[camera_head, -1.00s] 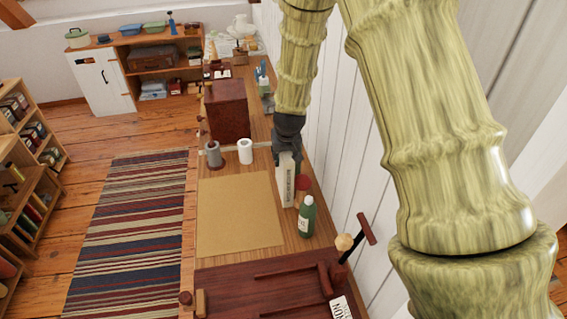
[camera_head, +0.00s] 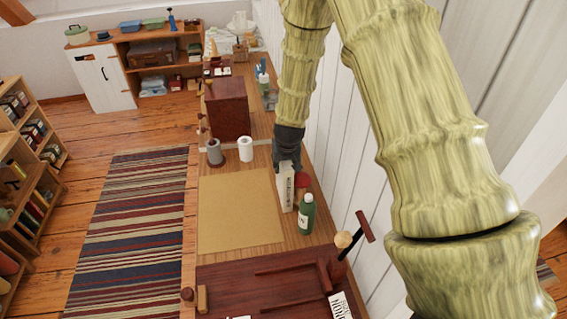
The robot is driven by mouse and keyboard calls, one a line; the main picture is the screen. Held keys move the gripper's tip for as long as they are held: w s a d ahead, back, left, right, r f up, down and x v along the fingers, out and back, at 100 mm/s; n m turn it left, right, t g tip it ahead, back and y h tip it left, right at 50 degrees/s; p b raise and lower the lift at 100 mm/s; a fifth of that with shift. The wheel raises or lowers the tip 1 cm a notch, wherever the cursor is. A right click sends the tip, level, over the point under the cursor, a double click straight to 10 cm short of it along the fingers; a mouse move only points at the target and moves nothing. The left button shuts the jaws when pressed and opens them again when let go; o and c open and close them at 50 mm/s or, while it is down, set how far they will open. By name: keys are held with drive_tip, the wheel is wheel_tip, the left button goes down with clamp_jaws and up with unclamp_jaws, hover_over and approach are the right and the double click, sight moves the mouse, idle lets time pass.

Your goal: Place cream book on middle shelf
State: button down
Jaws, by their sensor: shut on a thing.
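The cream book (camera_head: 286,194) stands upright at the right edge of the tan mat on the wooden bench, its lettered spine facing me. My gripper (camera_head: 288,164) is shut on the top of the book, reaching down from above. The book's lower end is at bench level or just above; I cannot tell whether it touches. Shelves with books and boxes (camera_head: 33,200) stand at the left edge, partly cut off. A low wooden shelf unit (camera_head: 160,70) with white doors stands at the back; I cannot tell which unit the task means.
A green bottle (camera_head: 306,214) and a red round item (camera_head: 301,180) stand close right of the book. White (camera_head: 245,149) and grey (camera_head: 214,152) rolls and a dark red box (camera_head: 228,108) stand behind. The mat (camera_head: 236,212) is bare. The striped rug (camera_head: 130,235) lies clear on the floor.

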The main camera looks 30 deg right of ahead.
drive_tip(key=c, duration=1.1)
unclamp_jaws()
drive_tip(key=shift+f, duration=0.1)
drive_tip(key=shift+o, duration=0.2)
drive_tip(key=shift+r, duration=0.2)
